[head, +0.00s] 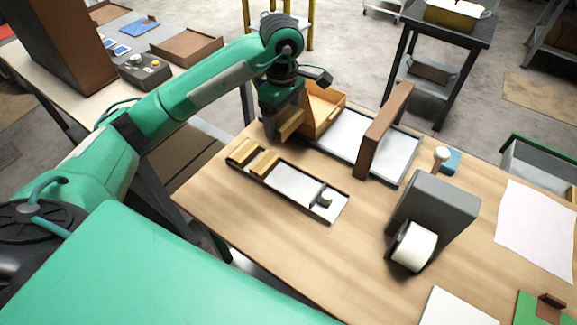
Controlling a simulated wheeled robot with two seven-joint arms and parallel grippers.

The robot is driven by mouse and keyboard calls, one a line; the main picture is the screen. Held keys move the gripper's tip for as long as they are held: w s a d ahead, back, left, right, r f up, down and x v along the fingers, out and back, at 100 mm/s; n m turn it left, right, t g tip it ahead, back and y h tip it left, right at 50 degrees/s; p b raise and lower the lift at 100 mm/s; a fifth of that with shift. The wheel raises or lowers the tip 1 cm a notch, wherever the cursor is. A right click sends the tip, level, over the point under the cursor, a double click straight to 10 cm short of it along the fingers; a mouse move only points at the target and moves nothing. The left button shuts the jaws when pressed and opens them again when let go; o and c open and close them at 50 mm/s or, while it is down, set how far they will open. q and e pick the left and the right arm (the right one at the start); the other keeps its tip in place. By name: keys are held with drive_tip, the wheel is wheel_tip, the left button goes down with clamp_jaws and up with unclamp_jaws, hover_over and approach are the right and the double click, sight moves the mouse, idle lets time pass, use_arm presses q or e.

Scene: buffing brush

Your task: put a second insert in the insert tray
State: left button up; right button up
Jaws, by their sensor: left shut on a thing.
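My left gripper (282,118) comes in from the left and is above the back of the wooden table. It is shut on a tan block-like insert (291,124); the fingers hide part of it. Just in front is a long, narrow dark-rimmed tray (298,187) with a pale floor. Two tan inserts, a left one (241,152) and a right one (264,163), lie side by side at its left end. A small grey piece (323,196) is at its right end. An open wooden box (325,106) stands right behind the gripper. My right gripper is not in view.
A brown upright board (384,130) stands over a pale flat tray (403,160). A grey machine with a white roller (412,246) stands to the right. The table's front middle is clear.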

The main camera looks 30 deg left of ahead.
use_arm(q)
wheel_tip(320, 180, down, 18)
drive_tip(key=p, duration=0.3)
drive_tip(key=shift+s+f, duration=0.1)
drive_tip(key=shift+f, duration=0.3)
drive_tip(key=shift+f, duration=0.1)
drive_tip(key=shift+f+b, duration=0.5)
drive_tip(key=o, duration=0.9)
drive_tip(key=shift+f, duration=0.1)
drive_tip(key=shift+s, duration=0.1)
